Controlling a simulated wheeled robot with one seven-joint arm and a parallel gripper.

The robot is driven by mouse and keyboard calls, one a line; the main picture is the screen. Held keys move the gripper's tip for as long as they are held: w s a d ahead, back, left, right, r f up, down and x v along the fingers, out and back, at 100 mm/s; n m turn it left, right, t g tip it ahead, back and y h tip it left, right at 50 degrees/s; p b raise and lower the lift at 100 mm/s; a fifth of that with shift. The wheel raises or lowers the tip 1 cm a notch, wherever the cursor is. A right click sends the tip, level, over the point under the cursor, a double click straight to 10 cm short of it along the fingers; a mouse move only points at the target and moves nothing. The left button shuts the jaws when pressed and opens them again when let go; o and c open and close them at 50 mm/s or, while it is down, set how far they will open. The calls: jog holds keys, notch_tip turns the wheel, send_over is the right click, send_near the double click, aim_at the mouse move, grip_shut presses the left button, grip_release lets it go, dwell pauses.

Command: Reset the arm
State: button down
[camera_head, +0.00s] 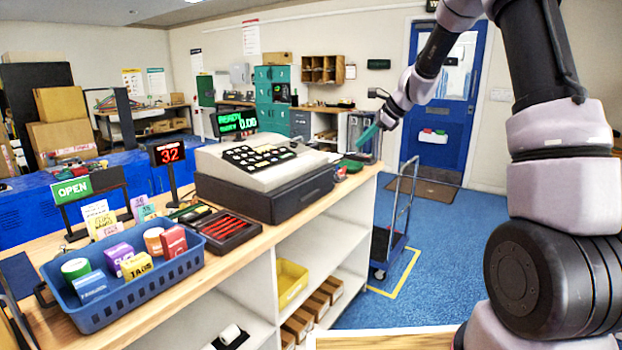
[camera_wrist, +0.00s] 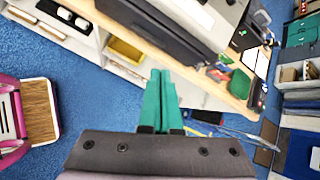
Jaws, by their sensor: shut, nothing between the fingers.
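My gripper (camera_head: 368,136) is at the end of my arm, which reaches across from the right side of the head view. Its green fingers point down and left, above the far right end of the wooden counter. In the wrist view my gripper's fingers (camera_wrist: 160,88) lie together with nothing between them. The fingers look clear of the counter and of the cash register (camera_head: 265,170).
The counter holds a blue basket (camera_head: 130,300) of small boxes, a red "32" display (camera_head: 170,152) and a tray of red pens (camera_head: 226,230). A trolley (camera_head: 388,245) stands on the blue floor beyond. Open floor lies right of the counter.

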jog(key=s+d+r+n+h, duration=0.1)
jog(key=s+r+n, duration=0.4)
jog(key=s, duration=0.4)
jog(key=s+d+r+n+h, duration=0.1)
jog(key=s+r+n, duration=0.2)
jog(key=s+r, duration=0.6)
jog(key=s+d+n+t+h, duration=0.1)
jog(key=s+d+n, duration=0.1)
jog(key=s, duration=0.8)
jog(key=s+d+n+t+h, duration=0.1)
jog(key=s+d+n, duration=0.2)
jog(key=s, duration=0.7)
jog(key=f+n, duration=0.1)
jog(key=n, duration=0.1)
jog(key=shift+n+h, duration=0.3)
jog(key=shift+h, duration=0.1)
jog(key=shift+s, duration=0.1)
